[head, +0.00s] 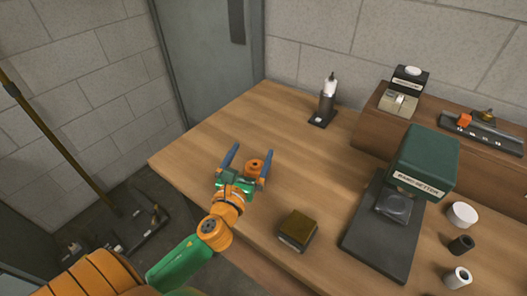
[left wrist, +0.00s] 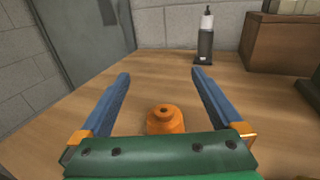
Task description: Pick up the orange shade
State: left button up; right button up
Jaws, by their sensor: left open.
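The orange shade (head: 254,167) is a small round piece with a hole in its top, upright on the wooden table. My left gripper (head: 250,160) is open, with its two blue fingers on either side of the shade and a gap to each. In the left wrist view the shade (left wrist: 164,119) sits low between the fingers (left wrist: 162,75), close to the green palm, which hides its lower part. I cannot tell how high the fingers are above the table. My right gripper is not in view.
A dark green press (head: 423,160) on a black base stands at the right. A brown block (head: 297,230) lies near the front edge. A white-topped bottle (head: 327,100) stands at the back. Small white and black cylinders are at far right. The table's left part (head: 215,125) is clear.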

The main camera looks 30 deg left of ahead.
aim_at(256, 163)
pick_arm(q)
jog(key=shift+w+a+f+b, duration=0.1)
jog(key=shift+w+f+b, duration=0.25)
jog(key=shift+f, duration=0.2)
jog(key=f+b, duration=0.1)
jog(key=f, duration=0.1)
jog(key=s+f+b, duration=0.1)
jog(key=f+b, duration=0.1)
jog(key=s+f+b, duration=0.1)
jog(key=f+b, duration=0.1)
jog(key=shift+s+d+f, duration=0.1)
jog(key=shift+s+d, duration=0.1)
jog(key=shift+d, duration=0.2)
jog(key=x, duration=0.8)
jog(key=shift+w+p, duration=0.1)
jog(key=shift+p, duration=0.25)
jog(key=c, duration=1.4)
